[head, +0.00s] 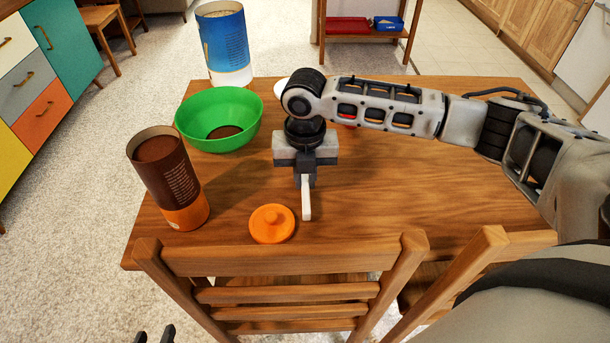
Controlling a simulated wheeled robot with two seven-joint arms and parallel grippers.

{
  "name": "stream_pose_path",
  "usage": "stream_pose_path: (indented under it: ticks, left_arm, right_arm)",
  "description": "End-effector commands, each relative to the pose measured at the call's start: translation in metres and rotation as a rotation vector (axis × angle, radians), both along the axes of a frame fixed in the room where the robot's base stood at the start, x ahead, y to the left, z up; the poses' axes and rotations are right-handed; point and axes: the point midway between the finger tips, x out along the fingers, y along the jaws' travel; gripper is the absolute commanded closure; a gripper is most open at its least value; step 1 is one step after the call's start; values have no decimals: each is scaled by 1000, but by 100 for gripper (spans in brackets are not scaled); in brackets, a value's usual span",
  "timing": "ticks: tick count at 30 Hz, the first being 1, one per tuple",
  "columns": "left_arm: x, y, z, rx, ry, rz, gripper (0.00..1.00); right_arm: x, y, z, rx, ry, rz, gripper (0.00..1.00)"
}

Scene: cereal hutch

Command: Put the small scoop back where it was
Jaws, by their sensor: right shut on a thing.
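My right gripper (306,180) is over the middle of the table, pointing down and shut on the small white scoop (306,201). The scoop's pale, narrow part hangs below the fingers; the rest is hidden by the gripper, and I cannot tell whether it touches the table. To its left is an open brown canister (168,182) with an orange base, filled with brown powder. Its orange lid (272,223) lies on the table, between canister and scoop. A green bowl (232,112) behind holds some brown powder. My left gripper (155,336) shows only two dark, separated fingertips at the bottom edge.
A tall blue and white container (223,45) stands at the table's back left. My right arm hides part of a red thing (349,127) and a white thing (282,84). A wooden chair (280,262) stands along the front edge. The table's (440,190) right part looks clear.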

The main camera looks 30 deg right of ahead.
Motion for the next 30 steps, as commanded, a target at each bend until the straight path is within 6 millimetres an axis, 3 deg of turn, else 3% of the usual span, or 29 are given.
stream_pose_path:
  ticks: [27, 28, 30]
  left_arm:
    - [0, 1, -4, 2, 1, 4, 64]
    - [0, 1, -3, 2, 1, 4, 64]
    - [0, 1, -3, 2, 1, 4, 64]
  right_arm:
    - [0, 0, -13, 0, 0, -1, 100]
    - [0, 0, -13, 0, -1, -1, 78]
    - [0, 0, -13, 0, -1, 0, 61]
